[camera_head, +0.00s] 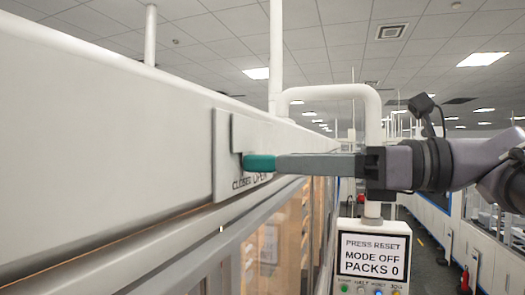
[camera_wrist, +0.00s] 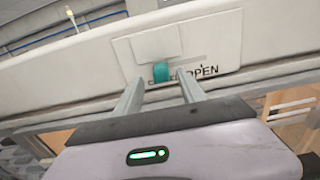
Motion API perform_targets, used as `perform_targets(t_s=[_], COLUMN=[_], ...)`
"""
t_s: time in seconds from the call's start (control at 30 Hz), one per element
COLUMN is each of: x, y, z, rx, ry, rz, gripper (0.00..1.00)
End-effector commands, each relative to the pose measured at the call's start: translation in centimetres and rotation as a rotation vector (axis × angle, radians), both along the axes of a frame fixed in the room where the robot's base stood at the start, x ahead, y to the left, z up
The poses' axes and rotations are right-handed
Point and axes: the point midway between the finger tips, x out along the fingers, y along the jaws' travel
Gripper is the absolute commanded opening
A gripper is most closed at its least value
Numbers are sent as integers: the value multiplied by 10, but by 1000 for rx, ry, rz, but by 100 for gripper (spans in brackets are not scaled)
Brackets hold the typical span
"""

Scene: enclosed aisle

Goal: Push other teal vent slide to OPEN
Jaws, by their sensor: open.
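The teal vent slide knob (camera_head: 259,163) sticks out of a white plate (camera_head: 221,158) on the enclosure wall. The plate is lettered CLOSED on the left and OPEN on the right. In the wrist view the knob (camera_wrist: 161,72) covers part of the CLOSED word, left of OPEN. My gripper (camera_head: 279,163) reaches in from the right, level with the knob. In the wrist view my gripper (camera_wrist: 160,80) is open, with one finger on each side of the knob's line. Whether the fingertips touch the knob cannot be told.
The long white wall (camera_head: 100,130) runs along the left, with a ledge and glazed panels below. A white pipe (camera_head: 340,92) rises behind the gripper. A control box with a screen (camera_head: 372,256) reads "PRESS RESET MODE OFF PACKS 0". The aisle lies at right.

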Motion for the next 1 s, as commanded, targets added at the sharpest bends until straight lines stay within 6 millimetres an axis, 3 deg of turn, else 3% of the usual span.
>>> perform_targets(t_s=[0.1,0.23,0.63,0.87,1.0], x=[8,15,19,19,18], y=[26,42,50,50,50], z=[3,1,0,0,0], rx=[0,0,-2,-2,-2], ry=[-2,-1,-2,-2,-2], rz=[4,1,-1,-1,-1], gripper=[47,47,47,2,0])
